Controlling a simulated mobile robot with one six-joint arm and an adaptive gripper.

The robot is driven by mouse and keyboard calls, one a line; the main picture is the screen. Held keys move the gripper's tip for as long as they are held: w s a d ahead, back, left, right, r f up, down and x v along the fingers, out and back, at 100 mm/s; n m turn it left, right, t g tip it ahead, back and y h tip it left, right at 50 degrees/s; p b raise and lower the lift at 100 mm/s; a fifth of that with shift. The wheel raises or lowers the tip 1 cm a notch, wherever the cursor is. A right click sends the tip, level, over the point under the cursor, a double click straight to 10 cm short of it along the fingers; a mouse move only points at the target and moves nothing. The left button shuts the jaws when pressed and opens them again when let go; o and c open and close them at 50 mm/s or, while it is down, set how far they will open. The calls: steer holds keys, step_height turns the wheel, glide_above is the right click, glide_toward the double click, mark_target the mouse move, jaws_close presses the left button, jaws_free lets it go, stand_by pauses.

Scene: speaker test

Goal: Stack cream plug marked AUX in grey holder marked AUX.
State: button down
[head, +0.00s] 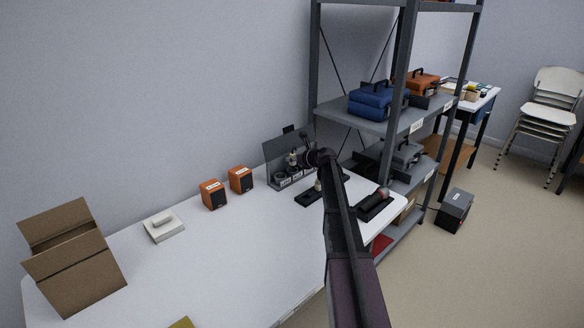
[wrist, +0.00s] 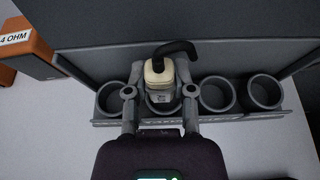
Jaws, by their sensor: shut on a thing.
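The cream plug (wrist: 158,74) with a bent black cable is between the two fingers of my gripper (wrist: 160,80), which is shut on it. The plug is right over or in one of several round grey holders. A grey holder (wrist: 162,102) shows partly beneath it; how deep the plug sits cannot be told. Open holders stand beside it: one at left (wrist: 110,97) and two at right (wrist: 217,94). In the head view, the plug (head: 292,158) shows small at my gripper (head: 298,160), above the holder row (head: 283,180). The holder markings are unreadable here.
A dark upright panel (head: 280,150) stands behind the holders. Two orange speakers (head: 213,194) stand left of them, one labelled 4 OHM in the wrist view. An open cardboard box (head: 75,258) is at far left. A black tray (head: 375,206) is at right. The table's middle (head: 245,250) is clear.

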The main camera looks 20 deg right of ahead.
mark_target(293, 166)
steer(key=shift+w+f, duration=0.15)
stand_by(0.3)
steer(key=shift+f+b, duration=1.6)
steer(key=shift+b, duration=0.15)
steer(key=shift+f+b, duration=0.3)
steer(key=shift+c, duration=2.3)
jaws_free()
steer(key=shift+r, duration=0.15)
